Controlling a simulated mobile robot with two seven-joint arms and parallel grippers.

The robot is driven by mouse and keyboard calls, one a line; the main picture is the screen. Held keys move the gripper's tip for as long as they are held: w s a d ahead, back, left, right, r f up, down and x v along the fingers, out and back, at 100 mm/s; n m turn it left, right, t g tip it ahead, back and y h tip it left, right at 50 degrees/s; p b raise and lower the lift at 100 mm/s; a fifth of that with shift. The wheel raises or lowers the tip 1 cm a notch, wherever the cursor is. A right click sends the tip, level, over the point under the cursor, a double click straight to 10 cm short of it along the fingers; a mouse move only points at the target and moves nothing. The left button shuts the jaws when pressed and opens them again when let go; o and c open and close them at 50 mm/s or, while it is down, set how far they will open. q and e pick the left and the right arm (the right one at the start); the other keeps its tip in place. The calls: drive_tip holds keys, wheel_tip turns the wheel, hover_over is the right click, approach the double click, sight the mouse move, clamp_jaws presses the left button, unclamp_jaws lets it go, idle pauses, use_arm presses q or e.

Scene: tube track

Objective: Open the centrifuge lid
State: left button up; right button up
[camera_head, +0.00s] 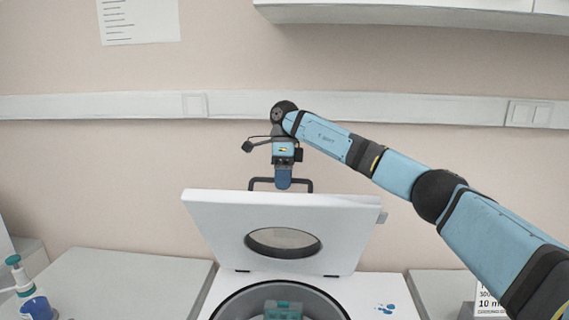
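The white centrifuge lid (215,220) stands raised and tilted at the back of the centrifuge (362,300), with its round window (284,242) facing me. The centrifuge bowl (235,303) is uncovered below it. A black lid handle (303,181) sits at the lid's upper edge. My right gripper (284,184) points down and is closed around the middle of this handle; its fingertips are partly hidden behind the lid's edge. My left gripper is not in view.
A teal rotor part (283,309) shows inside the bowl. A blue cup with a green-topped pump bottle (36,306) stands at the lower left. A small printed sign (487,303) is at the lower right.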

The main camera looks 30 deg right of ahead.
drive_tip(key=v, duration=1.3)
drive_tip(key=shift+w+d, duration=0.15)
